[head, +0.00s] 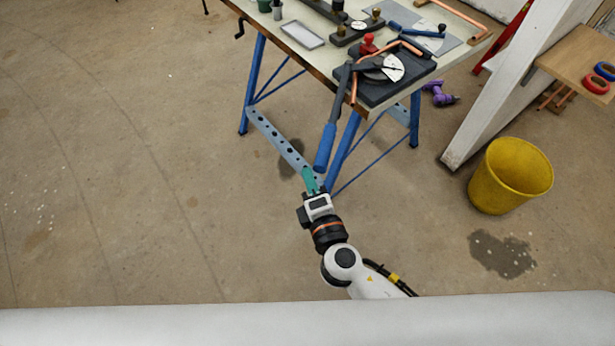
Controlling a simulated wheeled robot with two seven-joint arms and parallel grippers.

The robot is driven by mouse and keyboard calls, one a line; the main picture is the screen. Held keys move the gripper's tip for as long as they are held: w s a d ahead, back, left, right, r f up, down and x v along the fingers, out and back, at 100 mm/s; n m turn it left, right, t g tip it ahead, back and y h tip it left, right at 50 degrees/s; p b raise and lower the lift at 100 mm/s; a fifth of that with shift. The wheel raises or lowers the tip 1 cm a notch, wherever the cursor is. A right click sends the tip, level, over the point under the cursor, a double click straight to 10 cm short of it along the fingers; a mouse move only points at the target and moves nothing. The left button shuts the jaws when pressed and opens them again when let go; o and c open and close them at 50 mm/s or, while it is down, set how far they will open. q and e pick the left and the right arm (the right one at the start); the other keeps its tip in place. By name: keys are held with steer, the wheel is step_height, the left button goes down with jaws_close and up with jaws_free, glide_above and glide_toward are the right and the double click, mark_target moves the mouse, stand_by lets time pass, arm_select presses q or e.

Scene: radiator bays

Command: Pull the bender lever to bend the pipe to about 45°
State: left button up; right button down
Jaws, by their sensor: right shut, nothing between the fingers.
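The pipe bender (376,68) stands on its dark base plate at the near right corner of the workbench, with a white angle dial (392,68). A copper pipe (354,88) runs through it. The bender lever (331,130) is dark with a blue grip (325,147) and hangs out past the bench edge toward me. My right gripper (309,180), with teal fingers, is shut and empty just below and left of the blue grip. It looks apart from the grip, though the depth is hard to judge. My left gripper is not in view. The exact bend angle is too small to read.
The workbench (325,61) has blue legs and carries a tray (302,35) and small tools. A yellow bucket (510,175) stands on the floor at right, near a white post (510,85). A purple tool (440,94) lies behind the bench leg. The floor at left is clear.

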steer(key=s+d+n+y+b, duration=0.1)
steer(key=s+d, duration=0.2)
steer(key=d, duration=0.4)
steer(key=shift+d+b, duration=0.3)
steer(key=shift+b, duration=0.1)
steer(key=shift+d, duration=0.1)
